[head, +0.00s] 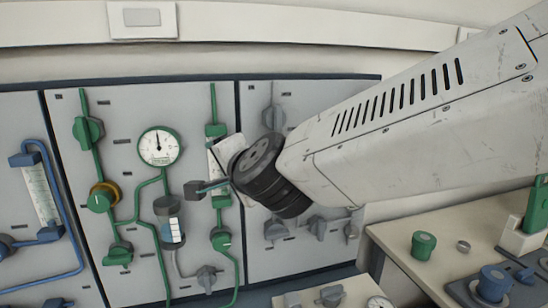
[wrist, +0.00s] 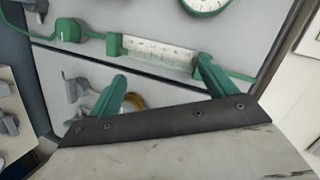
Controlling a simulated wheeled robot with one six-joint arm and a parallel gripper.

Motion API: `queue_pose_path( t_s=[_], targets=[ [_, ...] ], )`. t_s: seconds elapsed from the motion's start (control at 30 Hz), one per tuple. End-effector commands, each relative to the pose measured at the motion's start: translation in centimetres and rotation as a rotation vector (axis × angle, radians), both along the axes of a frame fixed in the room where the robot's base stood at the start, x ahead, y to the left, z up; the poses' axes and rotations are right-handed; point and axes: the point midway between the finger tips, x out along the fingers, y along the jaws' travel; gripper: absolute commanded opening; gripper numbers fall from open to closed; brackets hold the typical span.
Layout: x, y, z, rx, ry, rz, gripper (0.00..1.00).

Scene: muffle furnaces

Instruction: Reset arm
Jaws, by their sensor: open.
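My gripper (wrist: 162,84) shows in the wrist view with its two green fingers spread wide and nothing between them. Behind the fingers are the grey panel and a clear flow tube (wrist: 155,52) with green ends. I cannot tell whether the fingers touch anything. In the head view my arm comes in from the upper right, and its dark wrist joint is in front of the panel (head: 305,95). The fingers are not clear there. The arm covers part of the green-ended flow tube (head: 216,160).
The panel carries a round gauge (head: 158,146), a green knob with a yellow ring (head: 102,197), blue piping (head: 64,180) and several grey valves. At the lower right, a bench (head: 395,238) holds a green knob (head: 423,245) and a blue knob (head: 494,282).

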Motion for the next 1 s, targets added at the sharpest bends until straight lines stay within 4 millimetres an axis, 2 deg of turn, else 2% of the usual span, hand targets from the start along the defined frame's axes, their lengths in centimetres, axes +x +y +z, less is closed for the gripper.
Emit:
queue_pose_path(
  t_s=[0.13,0.27,0.37,0.4,0.5,0.6,0.7,0.8,1.0],
  targets=[
    [-4.1,-2.0,-3.4,-0.254,0.083,0.292,0.84],
    [-8.3,-6.9,-6.8,-0.492,0.186,0.506,0.84],
    [-11.8,-12.6,-9.2,-0.676,0.291,0.638,0.84],
    [-13.4,-15.2,-10.0,-0.744,0.342,0.680,0.84],
    [-17.0,-21.4,-11.4,-0.884,0.476,0.747,0.84],
    [-20.6,-27.3,-12.1,-0.984,0.615,0.764,0.84],
    [-23.3,-31.8,-12.2,-1.032,0.721,0.717,0.84],
    [-24.2,-34.0,-11.9,-1.035,0.744,0.633,0.84],
    [-24.4,-35.5,-11.3,-1.006,0.745,0.544,0.84]
  ],
)
